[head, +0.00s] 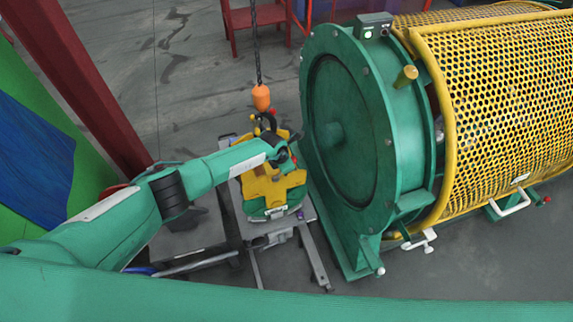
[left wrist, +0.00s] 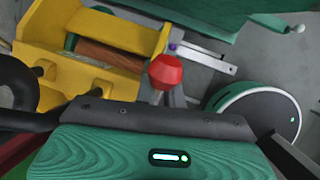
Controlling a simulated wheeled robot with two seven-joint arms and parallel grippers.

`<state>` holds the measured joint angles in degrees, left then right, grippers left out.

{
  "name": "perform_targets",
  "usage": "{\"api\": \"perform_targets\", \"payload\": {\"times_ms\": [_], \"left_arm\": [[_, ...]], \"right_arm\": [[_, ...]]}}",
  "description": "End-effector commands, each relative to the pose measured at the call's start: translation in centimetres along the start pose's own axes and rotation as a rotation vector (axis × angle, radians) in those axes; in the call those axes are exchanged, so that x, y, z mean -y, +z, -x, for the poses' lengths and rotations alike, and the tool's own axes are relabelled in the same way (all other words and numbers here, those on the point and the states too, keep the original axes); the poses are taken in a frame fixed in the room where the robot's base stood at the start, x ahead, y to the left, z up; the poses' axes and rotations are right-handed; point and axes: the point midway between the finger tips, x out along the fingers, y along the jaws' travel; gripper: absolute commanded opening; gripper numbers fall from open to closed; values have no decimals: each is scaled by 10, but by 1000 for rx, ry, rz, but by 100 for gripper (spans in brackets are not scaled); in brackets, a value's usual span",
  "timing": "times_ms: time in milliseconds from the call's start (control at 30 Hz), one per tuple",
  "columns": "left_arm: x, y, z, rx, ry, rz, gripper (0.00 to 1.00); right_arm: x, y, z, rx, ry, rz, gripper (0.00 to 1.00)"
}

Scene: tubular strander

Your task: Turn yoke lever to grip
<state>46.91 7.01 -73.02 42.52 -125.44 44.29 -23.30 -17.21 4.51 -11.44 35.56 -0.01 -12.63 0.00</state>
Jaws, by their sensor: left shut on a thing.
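The yellow lifting yoke (head: 268,187) hangs under the orange hoist hook (head: 261,97), close to the green bobbin (head: 272,213) on a grey stand. My left gripper (head: 284,157) is at the upper right side of the yoke, shut on the yoke lever. In the left wrist view, the lever's red knob (left wrist: 166,73) shows on a grey stem just past my gripper's dark edge. The yellow yoke body (left wrist: 100,45) fills the upper left there. The fingertips and their contact with the lever are mostly hidden. My right gripper is not in view.
The large green round strander end (head: 345,135) stands close to the right of the yoke, with a yellow mesh guard (head: 500,90) beyond. The hoist chain (head: 256,45) hangs above the yoke. A red post (head: 85,85) is at left.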

Motion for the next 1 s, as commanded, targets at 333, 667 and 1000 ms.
{"api": "perform_targets", "payload": {"times_ms": [333, 667, 1000], "left_arm": [[0, 1, -1, -9, 2, -3, 0], [0, 1, -1, -8, 1, -3, 32], [-1, 0, 7, -8, 1, -3, 32]], "right_arm": [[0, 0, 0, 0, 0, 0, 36], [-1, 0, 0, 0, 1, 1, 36], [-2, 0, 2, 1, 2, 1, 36]]}}
